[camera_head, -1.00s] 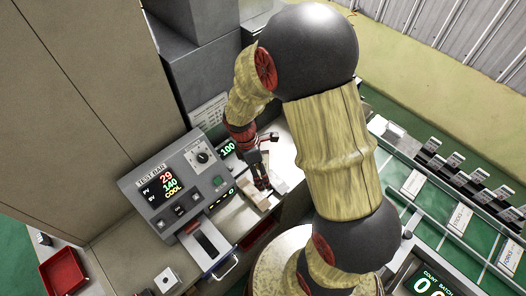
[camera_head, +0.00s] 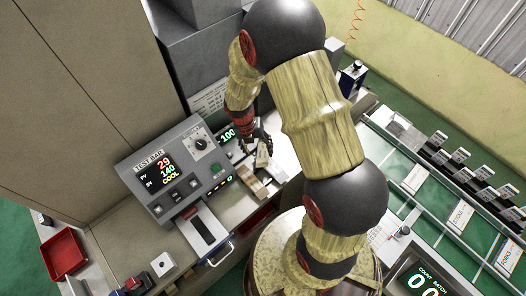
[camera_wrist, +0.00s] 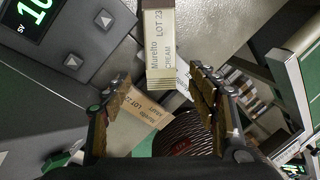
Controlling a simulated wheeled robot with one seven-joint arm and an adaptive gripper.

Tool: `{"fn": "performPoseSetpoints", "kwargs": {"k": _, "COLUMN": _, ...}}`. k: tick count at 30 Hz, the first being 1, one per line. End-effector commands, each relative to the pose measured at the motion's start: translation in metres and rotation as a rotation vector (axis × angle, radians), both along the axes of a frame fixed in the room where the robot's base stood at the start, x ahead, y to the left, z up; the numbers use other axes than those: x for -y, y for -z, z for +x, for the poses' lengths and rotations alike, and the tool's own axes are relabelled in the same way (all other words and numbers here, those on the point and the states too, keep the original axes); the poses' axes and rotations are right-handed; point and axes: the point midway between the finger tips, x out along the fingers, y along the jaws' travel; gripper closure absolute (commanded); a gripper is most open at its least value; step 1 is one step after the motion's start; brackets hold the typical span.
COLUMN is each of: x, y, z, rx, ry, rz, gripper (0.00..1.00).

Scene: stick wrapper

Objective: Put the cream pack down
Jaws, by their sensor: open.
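The cream pack (camera_wrist: 160,48), a beige packet marked LOT 23 CREAM, shows at the top of the wrist view. Its crimped lower end lies between the fingertips in the picture, with gaps to both sides. My gripper (camera_wrist: 160,92) is open and does not grip it. In the head view my gripper (camera_head: 260,142) is over the pale worktop, beyond the test-bar machine, and a small beige pack (camera_head: 263,158) shows just below its fingers. What the cream pack rests on is partly hidden.
A second beige packet marked LOT 22 (camera_wrist: 130,128) shows low between the fingers in the wrist view. The grey test-bar machine (camera_head: 172,175) stands to the left. A green conveyor (camera_head: 415,178) with cards is at the right. A red tray (camera_head: 63,254) sits front left.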

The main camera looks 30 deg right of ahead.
Motion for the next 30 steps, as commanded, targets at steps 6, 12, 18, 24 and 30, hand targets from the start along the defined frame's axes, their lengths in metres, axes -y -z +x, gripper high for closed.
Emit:
{"fn": "performPoseSetpoints", "kwargs": {"k": 6, "x": 0.005, "y": 0.022, "z": -0.004, "rx": -0.002, "ry": 0.001, "rz": 0.0, "gripper": 0.41}}
{"fn": "performPoseSetpoints", "kwargs": {"k": 12, "x": 0.009, "y": 0.048, "z": -0.006, "rx": 0.001, "ry": 0.001, "rz": 0.001, "gripper": 0.41}}
{"fn": "performPoseSetpoints", "kwargs": {"k": 18, "x": 0.01, "y": 0.05, "z": -0.006, "rx": 0.001, "ry": 0.001, "rz": 0.001, "gripper": 0.41}}
{"fn": "performPoseSetpoints", "kwargs": {"k": 24, "x": 0.01, "y": 0.05, "z": -0.006, "rx": 0.002, "ry": 0.002, "rz": 0.0, "gripper": 0.49}}
{"fn": "performPoseSetpoints", "kwargs": {"k": 30, "x": 0.01, "y": 0.049, "z": -0.006, "rx": 0.002, "ry": 0.002, "rz": 0.0, "gripper": 0.61}}
